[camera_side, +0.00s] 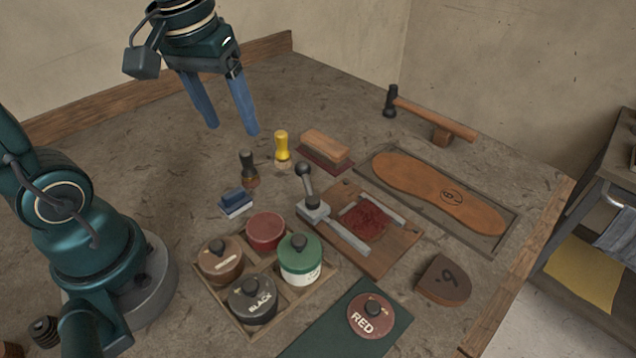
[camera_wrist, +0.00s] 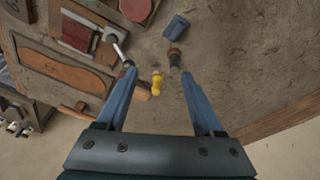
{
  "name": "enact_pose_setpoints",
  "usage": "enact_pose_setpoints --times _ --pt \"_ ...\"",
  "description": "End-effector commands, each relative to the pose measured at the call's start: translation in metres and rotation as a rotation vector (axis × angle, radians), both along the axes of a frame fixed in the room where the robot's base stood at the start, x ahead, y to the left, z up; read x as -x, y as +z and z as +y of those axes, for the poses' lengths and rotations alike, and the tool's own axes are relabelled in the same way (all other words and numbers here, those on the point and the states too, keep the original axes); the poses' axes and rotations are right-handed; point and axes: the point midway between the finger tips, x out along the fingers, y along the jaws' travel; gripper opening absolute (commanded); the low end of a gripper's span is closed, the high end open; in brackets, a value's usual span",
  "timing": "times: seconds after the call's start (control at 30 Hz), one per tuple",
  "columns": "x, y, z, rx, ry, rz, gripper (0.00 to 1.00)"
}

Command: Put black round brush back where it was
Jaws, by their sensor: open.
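The black round brush (camera_side: 248,163) stands upright on the bench, dark handle up and brown bristles down, between a yellow-handled brush (camera_side: 282,146) and a blue brush or block (camera_side: 236,202). In the wrist view the black round brush (camera_wrist: 175,57) lies just beyond the right fingertip. My gripper (camera_side: 233,130) is open and empty, with its blue fingers pointing down above the bench behind the brushes. It also shows in the wrist view (camera_wrist: 158,73), its fingers spread apart. No finger appears to touch the brush.
A wooden brush (camera_side: 325,149) and a lever tool (camera_side: 312,207) stand to the right. A divided tray (camera_side: 285,318) holds several lidded pots in front. A sole (camera_side: 438,190) lies in a shallow tray, with a hammer (camera_side: 433,118) behind. The bench behind the brushes is clear.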

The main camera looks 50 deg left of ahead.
Motion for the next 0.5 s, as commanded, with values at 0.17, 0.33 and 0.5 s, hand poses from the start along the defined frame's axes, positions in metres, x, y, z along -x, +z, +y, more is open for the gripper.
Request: enact_pose_setpoints --times 0.17,0.33,0.5 --pt "0.033 0.005 -0.027 -0.056 -0.223 -0.14 0.69" --pt "0.053 0.0 -0.04 -0.095 -0.369 -0.233 0.69" --pt "0.061 -0.003 -0.045 -0.113 -0.431 -0.271 0.69"
